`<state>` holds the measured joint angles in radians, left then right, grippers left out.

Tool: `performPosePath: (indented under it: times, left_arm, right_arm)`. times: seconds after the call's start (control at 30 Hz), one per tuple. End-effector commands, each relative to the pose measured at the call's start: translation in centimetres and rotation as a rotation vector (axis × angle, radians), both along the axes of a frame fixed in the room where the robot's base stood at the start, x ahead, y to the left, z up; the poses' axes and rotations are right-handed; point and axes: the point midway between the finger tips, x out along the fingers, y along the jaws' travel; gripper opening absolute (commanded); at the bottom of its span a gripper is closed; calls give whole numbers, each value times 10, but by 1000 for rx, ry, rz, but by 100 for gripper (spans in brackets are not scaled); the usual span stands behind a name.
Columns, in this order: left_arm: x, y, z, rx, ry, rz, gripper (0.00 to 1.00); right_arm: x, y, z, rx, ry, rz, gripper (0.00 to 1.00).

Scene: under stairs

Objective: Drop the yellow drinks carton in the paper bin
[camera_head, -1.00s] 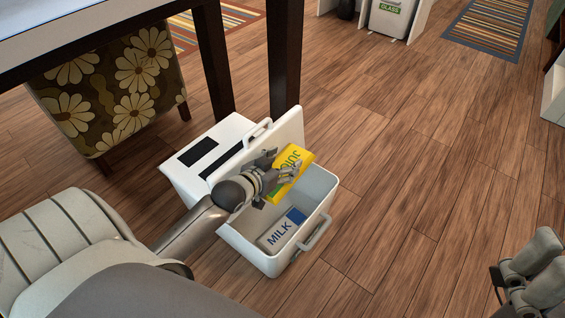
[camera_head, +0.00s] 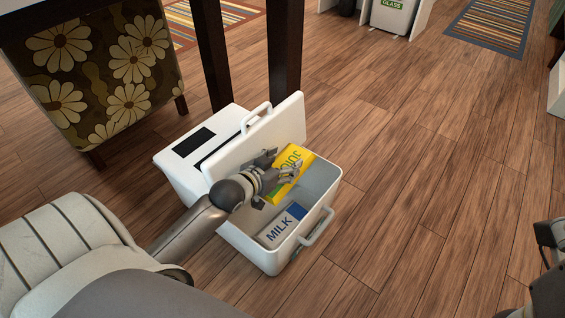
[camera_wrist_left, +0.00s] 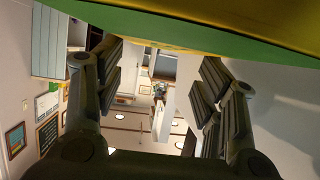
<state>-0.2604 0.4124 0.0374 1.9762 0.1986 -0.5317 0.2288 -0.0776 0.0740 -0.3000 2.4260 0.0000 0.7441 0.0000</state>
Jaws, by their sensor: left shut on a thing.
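The yellow drinks carton (camera_head: 287,170), marked JUICE, is held by my left gripper (camera_head: 284,174) over the open white bin (camera_head: 325,185). My left gripper is shut on it. The carton's yellow and green side also shows close up in the left wrist view (camera_wrist_left: 200,22). A white and blue MILK carton (camera_head: 280,227) lies inside the bin below. The bin's lid (camera_head: 262,135) stands open behind the gripper. No label that names the bin as paper can be read. My right gripper (camera_head: 550,240) is only partly in view at the right edge.
A second white container with dark slots (camera_head: 180,165) stands beside the open bin. Dark table legs (camera_head: 284,50) rise just behind. A flowered chair (camera_head: 100,75) is at the left. A GLASS bin (camera_head: 392,14) stands at the back. The wooden floor (camera_head: 430,190) to the right is clear.

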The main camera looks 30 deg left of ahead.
Motion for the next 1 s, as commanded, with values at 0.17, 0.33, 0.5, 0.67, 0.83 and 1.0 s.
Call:
performPosePath:
  times: [0.17,0.33,0.5,0.67,0.83,1.0]
  left_arm:
    - [0,0,0,0,-1,0,74]
    - [0,0,0,0,-1,0,88]
    - [0,0,0,0,0,0,88]
    - [-2,0,0,0,0,0,88]
    - [-15,0,5,0,1,0,88]
    - [-42,1,16,1,2,0,88]
  right_arm:
    - [0,0,0,0,0,0,100]
    - [0,0,0,0,0,0,100]
    - [0,0,0,0,1,0,100]
    - [0,0,0,0,0,0,100]
    - [0,0,0,0,0,0,100]
    - [0,0,0,0,0,0,100]
